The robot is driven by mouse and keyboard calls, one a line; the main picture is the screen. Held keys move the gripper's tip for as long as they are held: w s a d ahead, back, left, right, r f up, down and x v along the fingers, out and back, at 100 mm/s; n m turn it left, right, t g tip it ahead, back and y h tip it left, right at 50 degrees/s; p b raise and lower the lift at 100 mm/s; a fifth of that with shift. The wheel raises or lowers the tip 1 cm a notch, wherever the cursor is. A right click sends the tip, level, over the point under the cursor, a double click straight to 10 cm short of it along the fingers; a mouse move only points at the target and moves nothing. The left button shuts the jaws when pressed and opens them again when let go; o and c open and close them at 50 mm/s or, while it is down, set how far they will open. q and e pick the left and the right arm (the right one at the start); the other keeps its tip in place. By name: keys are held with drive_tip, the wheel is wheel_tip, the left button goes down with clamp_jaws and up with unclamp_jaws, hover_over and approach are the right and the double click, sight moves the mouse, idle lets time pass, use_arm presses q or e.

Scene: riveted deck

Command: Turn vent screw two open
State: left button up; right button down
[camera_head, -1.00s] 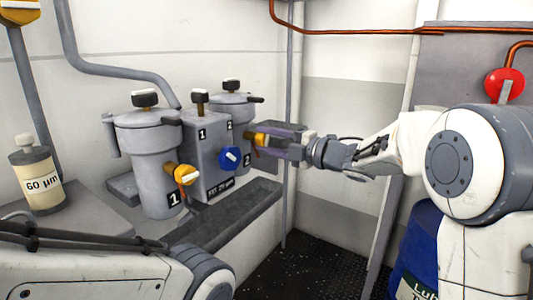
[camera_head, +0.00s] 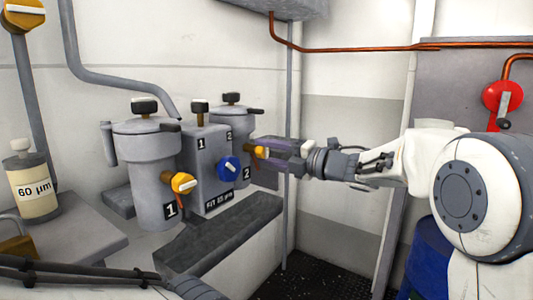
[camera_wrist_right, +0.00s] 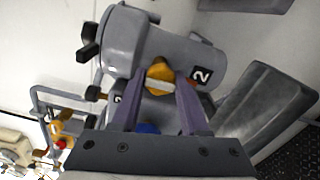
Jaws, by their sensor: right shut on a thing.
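Filter canister two (camera_head: 231,110) is a grey cylinder at the back, behind a grey block (camera_head: 208,160). It also shows in the wrist view (camera_wrist_right: 125,40), with its "2" label. A yellow knob (camera_head: 262,152) with a pale bar sits low on its front; in the wrist view the knob (camera_wrist_right: 160,72) lies between the two finger ends. My right gripper (camera_head: 257,149) reaches in from the right and is shut on this knob; it also shows in the wrist view (camera_wrist_right: 160,88). A black-topped knob (camera_head: 232,85) stands on canister two's lid. My left gripper is out of view.
Canister one (camera_head: 152,165) stands nearer, with its own yellow knob (camera_head: 183,183) and black top knob (camera_head: 145,106). A blue knob (camera_head: 230,168) on the block is close to my right fingers. A "60 µm" jar (camera_head: 33,188) stands left. A red valve (camera_head: 502,96) is far right.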

drive_tip(key=shift+c, duration=2.1)
unclamp_jaws()
drive_tip(key=p+v, duration=0.1)
drive_tip(key=v, duration=0.9)
drive_tip(key=shift+d+p, duration=0.25)
drive_tip(key=shift+p, duration=0.1)
